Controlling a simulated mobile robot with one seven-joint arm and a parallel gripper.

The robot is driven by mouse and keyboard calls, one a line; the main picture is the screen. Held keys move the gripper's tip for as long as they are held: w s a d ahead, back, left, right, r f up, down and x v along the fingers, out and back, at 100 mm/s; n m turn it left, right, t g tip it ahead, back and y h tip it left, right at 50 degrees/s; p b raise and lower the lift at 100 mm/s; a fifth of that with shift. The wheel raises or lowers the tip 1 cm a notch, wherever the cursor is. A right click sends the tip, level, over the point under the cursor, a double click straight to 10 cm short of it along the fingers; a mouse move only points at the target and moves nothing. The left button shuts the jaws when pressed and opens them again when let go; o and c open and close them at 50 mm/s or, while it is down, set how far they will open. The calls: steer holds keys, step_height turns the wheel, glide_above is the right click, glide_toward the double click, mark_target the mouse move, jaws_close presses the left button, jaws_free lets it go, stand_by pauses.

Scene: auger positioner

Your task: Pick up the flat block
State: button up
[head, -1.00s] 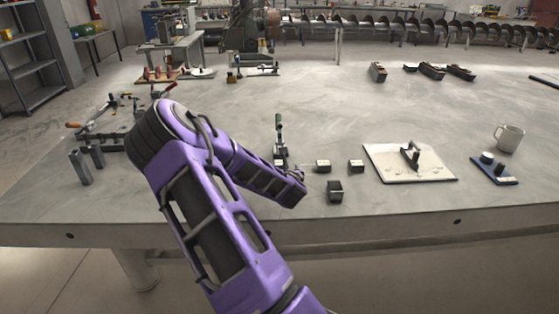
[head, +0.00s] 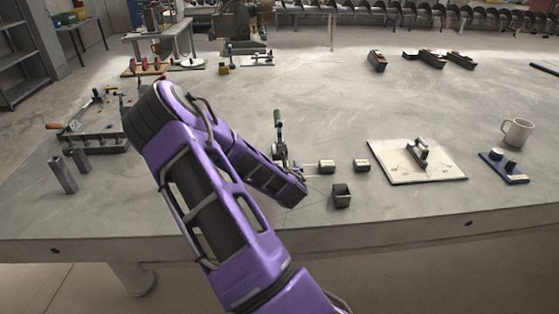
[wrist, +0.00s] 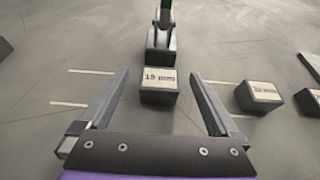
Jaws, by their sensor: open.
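In the wrist view, a dark block with a pale top label reading "19 mm" (wrist: 159,84) sits on the table between my gripper's fingers. My gripper (wrist: 160,77) is open, with one finger on each side of the block and a visible gap to each. A second labelled block (wrist: 258,96), seemingly "32 mm", sits to the right, outside the fingers. Two labelled blocks also show in the head view, a left one (head: 327,166) and a right one (head: 361,165). I cannot tell which block is the flat one.
A green-handled clamp (head: 280,145) stands just beyond the 19 mm block. A pale board with a handle (head: 400,173), a mug (head: 517,131) and a blue tray (head: 510,177) are to the right.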

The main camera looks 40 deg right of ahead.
steer(key=shift+w+d+f, duration=0.1)
steer(key=shift+w+d, duration=0.1)
steer(key=shift+w, duration=0.05)
jaws_close()
stand_by(0.5)
